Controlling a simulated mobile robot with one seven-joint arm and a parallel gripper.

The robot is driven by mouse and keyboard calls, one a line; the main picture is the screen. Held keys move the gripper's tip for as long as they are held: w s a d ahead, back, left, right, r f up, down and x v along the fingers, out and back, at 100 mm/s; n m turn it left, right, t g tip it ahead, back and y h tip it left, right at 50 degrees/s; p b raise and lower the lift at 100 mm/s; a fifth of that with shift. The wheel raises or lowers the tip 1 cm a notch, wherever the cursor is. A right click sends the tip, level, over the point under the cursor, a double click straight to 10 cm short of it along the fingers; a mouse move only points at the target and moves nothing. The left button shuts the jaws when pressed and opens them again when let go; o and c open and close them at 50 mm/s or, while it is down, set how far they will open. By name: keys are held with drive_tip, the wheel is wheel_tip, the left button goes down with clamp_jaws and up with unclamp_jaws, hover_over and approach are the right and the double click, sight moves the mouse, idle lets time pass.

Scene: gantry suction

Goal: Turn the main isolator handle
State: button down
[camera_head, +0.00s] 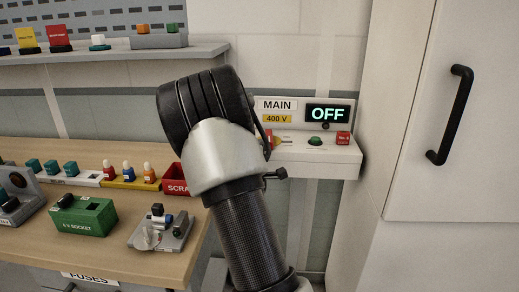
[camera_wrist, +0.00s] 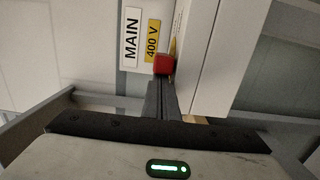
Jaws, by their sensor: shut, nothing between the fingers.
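The main isolator box (camera_head: 315,155) is white, on the wall, with a MAIN label, a yellow 400 V label and a display (camera_head: 327,113) reading OFF. In the wrist view, a red block (camera_wrist: 164,64), which looks like the isolator handle, sits beside the 400 V label. My gripper (camera_wrist: 161,87) is shut and empty, its fingertips right at the red block; I cannot tell if they touch it. In the head view my arm hides the gripper and most of the handle; a small red and yellow part (camera_head: 274,142) shows past the arm's edge.
A white cabinet with a black handle (camera_head: 450,115) stands right. A wooden bench (camera_head: 100,240) at left holds a green socket (camera_head: 83,216), a red scrap bin (camera_head: 175,180) and several small parts.

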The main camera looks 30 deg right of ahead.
sight(272, 147)
drive_tip(key=shift+s+d+f+n+t+y+b, duration=0.1)
drive_tip(key=shift+s+d+n+t+y+b, duration=0.2)
drive_tip(key=shift+s+d+b, duration=0.4)
drive_tip(key=shift+s+d+n+t+y+b, duration=0.25)
drive_tip(key=shift+s+d+b, duration=0.25)
drive_tip(key=shift+d+b, duration=0.3)
drive_tip(key=shift+s+d+b, duration=0.25)
drive_tip(key=shift+d+b, duration=0.35)
drive_tip(key=shift+b, duration=0.05)
drive_tip(key=shift+d, duration=0.1)
